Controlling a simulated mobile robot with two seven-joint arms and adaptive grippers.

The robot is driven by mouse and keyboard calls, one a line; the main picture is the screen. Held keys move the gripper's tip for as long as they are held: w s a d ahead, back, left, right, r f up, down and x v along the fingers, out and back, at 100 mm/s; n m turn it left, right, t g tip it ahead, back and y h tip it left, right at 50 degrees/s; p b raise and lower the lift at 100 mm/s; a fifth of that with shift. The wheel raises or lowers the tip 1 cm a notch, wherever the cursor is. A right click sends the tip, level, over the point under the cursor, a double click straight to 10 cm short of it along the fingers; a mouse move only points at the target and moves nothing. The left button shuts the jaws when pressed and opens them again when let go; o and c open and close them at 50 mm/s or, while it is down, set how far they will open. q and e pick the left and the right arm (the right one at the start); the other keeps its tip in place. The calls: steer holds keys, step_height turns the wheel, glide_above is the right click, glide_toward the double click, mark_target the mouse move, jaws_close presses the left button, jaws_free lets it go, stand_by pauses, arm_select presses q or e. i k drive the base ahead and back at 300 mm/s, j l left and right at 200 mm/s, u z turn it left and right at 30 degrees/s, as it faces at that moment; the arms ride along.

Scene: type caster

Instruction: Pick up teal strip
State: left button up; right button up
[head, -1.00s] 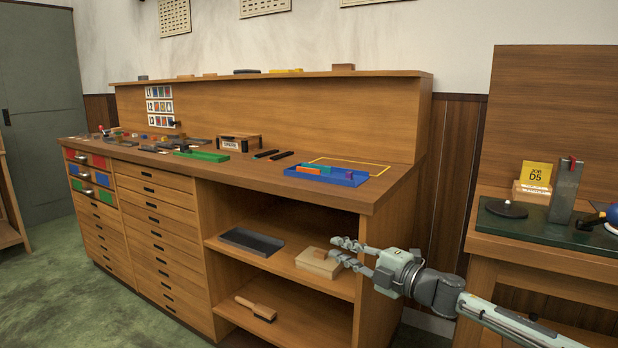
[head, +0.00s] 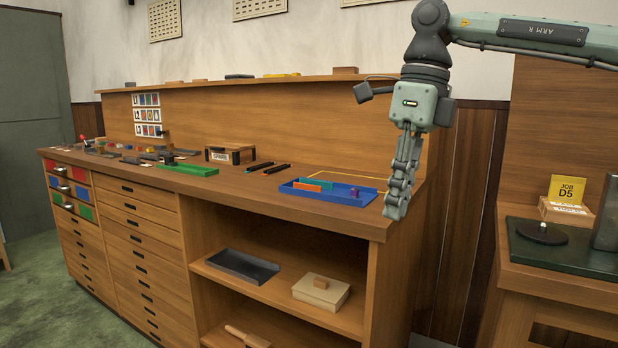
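A teal strip (head: 318,183) lies in the blue tray (head: 338,199) near the right end of the bench top. An orange strip (head: 306,187) lies in front of it and hides part of it. A small purple block (head: 354,192) is also in the tray. My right gripper (head: 398,208) points down at the bench's right end, to the right of the tray and apart from the strip. Its fingers overlap in this view, so I cannot tell their opening. Nothing shows between them. My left gripper is not in view.
A green tray (head: 190,171), a small wooden box (head: 230,153) and two dark bars (head: 265,167) are left of the blue tray. A yellow outline (head: 345,178) is behind it. A raised back panel (head: 280,125) bounds the bench. A lidded box (head: 321,291) sits on the shelf below.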

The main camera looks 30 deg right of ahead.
mark_target(327, 185)
steer(key=i+l, duration=0.25)
steer(key=i, duration=0.2)
steer(key=i+l, duration=0.2)
steer(key=i, duration=0.25)
steer(key=i+l, duration=0.25)
steer(key=i, duration=0.2)
